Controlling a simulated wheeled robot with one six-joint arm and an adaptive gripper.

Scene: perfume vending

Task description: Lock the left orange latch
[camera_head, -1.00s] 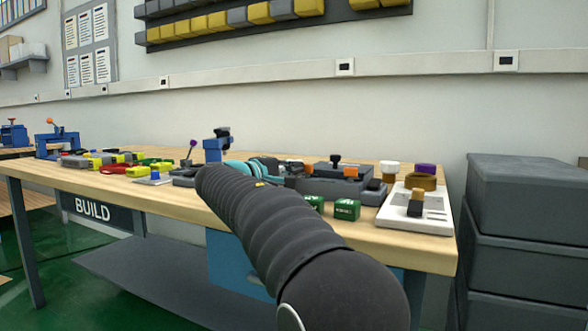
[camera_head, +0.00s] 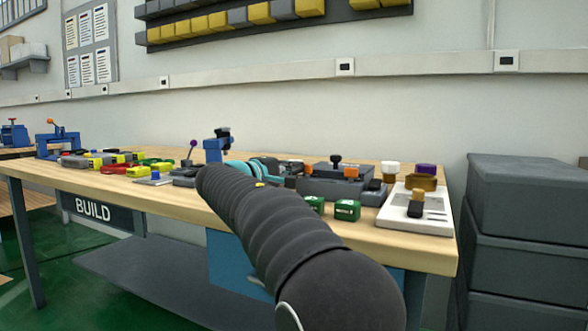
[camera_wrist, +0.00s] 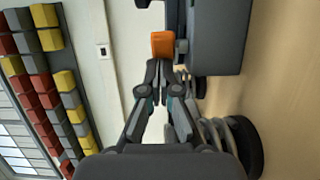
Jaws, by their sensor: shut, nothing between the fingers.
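The left orange latch (camera_head: 297,167) is at the left end of a dark grey box (camera_head: 332,184) on the workbench. In the wrist view the orange latch (camera_wrist: 163,44) is just beyond the fingertips of my gripper (camera_wrist: 161,72), beside the dark grey box (camera_wrist: 217,35). I cannot tell whether the fingertips touch it. My gripper is shut with nothing between its fingers. A second orange latch (camera_head: 351,172) is on the box's right side, and a black knob (camera_head: 336,160) stands on top.
Green blocks (camera_head: 347,210) lie in front of the box. A white panel (camera_head: 432,212) with a yellow-and-black switch is to the right. A blue fixture (camera_head: 213,150) and several coloured parts are to the left. Dark grey crates (camera_head: 530,200) are stacked right of the bench.

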